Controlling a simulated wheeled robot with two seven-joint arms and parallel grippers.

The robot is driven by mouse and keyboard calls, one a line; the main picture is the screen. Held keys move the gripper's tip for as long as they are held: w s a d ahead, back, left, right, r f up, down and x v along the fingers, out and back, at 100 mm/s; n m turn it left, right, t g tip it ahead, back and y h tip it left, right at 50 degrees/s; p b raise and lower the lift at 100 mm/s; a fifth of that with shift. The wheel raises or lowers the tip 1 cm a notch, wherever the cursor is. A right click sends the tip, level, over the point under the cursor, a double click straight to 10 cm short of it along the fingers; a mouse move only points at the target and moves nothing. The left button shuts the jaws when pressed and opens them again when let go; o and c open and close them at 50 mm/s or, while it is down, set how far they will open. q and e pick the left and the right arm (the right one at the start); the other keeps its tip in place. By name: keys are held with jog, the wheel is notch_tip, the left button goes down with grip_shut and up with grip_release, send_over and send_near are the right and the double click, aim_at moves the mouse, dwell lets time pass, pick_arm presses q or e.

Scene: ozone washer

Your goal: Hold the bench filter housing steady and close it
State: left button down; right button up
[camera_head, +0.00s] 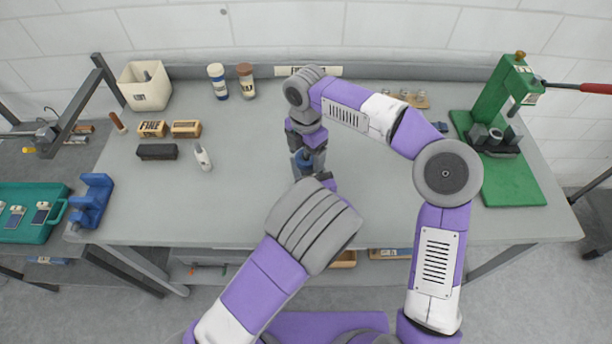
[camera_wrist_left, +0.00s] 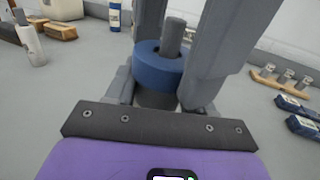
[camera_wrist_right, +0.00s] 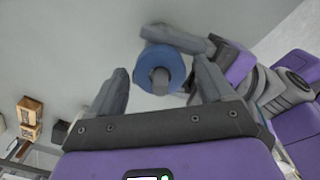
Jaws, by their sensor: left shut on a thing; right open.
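The filter housing stands on the bench, with a round blue cap (camera_head: 303,158) and a grey stem at its centre. In the left wrist view the cap (camera_wrist_left: 158,68) sits above a dark body (camera_wrist_left: 155,98). My left gripper (camera_wrist_left: 156,90) is shut on this body, below the cap. My right gripper (camera_head: 305,150) comes down from above and is open. In the right wrist view its fingers (camera_wrist_right: 161,68) lie on either side of the blue cap (camera_wrist_right: 150,58), with a visible gap on the left. Whether the cap is fully seated is hidden.
A green press (camera_head: 505,90) with a red handle stands at the right. A white bin (camera_head: 145,88), two bottles (camera_head: 218,82), brushes (camera_head: 152,129) and a small white bottle (camera_head: 203,158) stand left. A wooden rack (camera_head: 415,98) stands behind my right arm.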

jog(key=c, duration=1.1)
jog(key=m, duration=1.6)
jog(key=shift+m, duration=0.3)
jog(key=o, duration=1.2)
